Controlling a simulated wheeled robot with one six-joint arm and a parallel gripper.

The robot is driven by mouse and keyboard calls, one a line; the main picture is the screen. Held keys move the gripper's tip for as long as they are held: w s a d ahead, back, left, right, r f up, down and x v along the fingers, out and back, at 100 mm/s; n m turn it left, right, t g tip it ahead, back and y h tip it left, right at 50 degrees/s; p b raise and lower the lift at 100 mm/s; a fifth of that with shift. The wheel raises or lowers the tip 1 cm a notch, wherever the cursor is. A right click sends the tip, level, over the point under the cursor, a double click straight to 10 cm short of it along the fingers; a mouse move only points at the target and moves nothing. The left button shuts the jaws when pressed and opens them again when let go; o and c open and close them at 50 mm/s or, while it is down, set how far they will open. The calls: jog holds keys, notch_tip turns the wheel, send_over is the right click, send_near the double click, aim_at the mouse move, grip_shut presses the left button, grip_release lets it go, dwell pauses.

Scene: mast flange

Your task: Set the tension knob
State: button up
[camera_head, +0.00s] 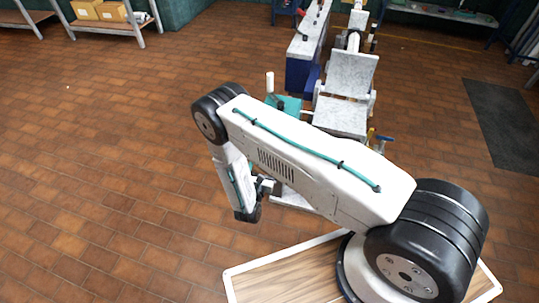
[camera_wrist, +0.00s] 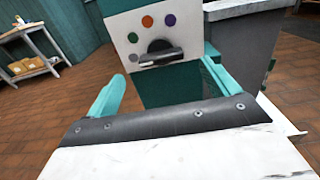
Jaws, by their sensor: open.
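The tension knob (camera_wrist: 160,46) is black with a grey bar handle, on a pale panel (camera_wrist: 119,24) on a teal housing. The bar lies nearly level in the wrist view. In the head view my gripper (camera_head: 266,185) is mostly hidden by my arm, and the knob is not visible.
A teal unit (camera_head: 290,104) stands beside a grey machine (camera_head: 342,117) in the head view. A grey block (camera_wrist: 246,45) rises right of the panel. A shelf with boxes (camera_head: 98,12) stands at the far left. The tiled floor on the left is clear.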

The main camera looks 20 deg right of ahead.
jog(key=x, duration=0.6)
jog(key=shift+s, duration=0.1)
jog(key=c, duration=1)
